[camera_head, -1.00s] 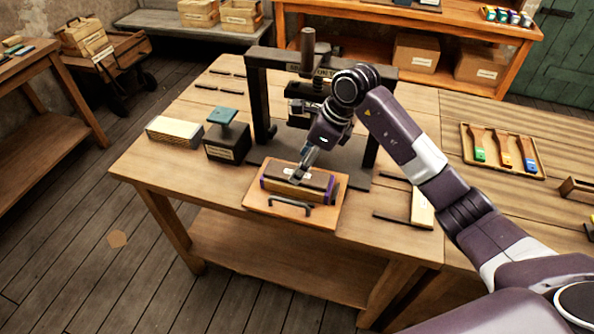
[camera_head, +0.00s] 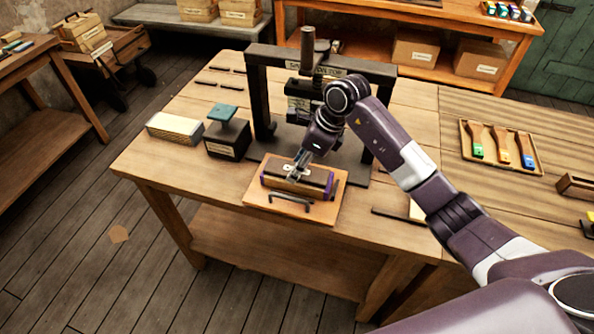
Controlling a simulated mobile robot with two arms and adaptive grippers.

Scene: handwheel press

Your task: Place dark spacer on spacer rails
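A stack of long flat pieces (camera_head: 312,189) with purple ends lies on a wooden board with a dark handle (camera_head: 290,203). Its top piece is a dark bar (camera_head: 318,183), possibly the dark spacer. My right gripper (camera_head: 295,176) points down at the left part of this bar, touching or just above it. The fingers are too small to tell whether they grip. Paired thin dark strips lie on the table at the back left (camera_head: 206,83), and another (camera_head: 397,215) lies at the right; I cannot tell which are the spacer rails. My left gripper is out of view.
A dark press frame (camera_head: 257,95) stands behind the board. A black box with a teal-topped piece (camera_head: 226,148) and a pale block (camera_head: 174,130) stand left. A tray of brushes (camera_head: 500,150) lies right. The table's front left is clear.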

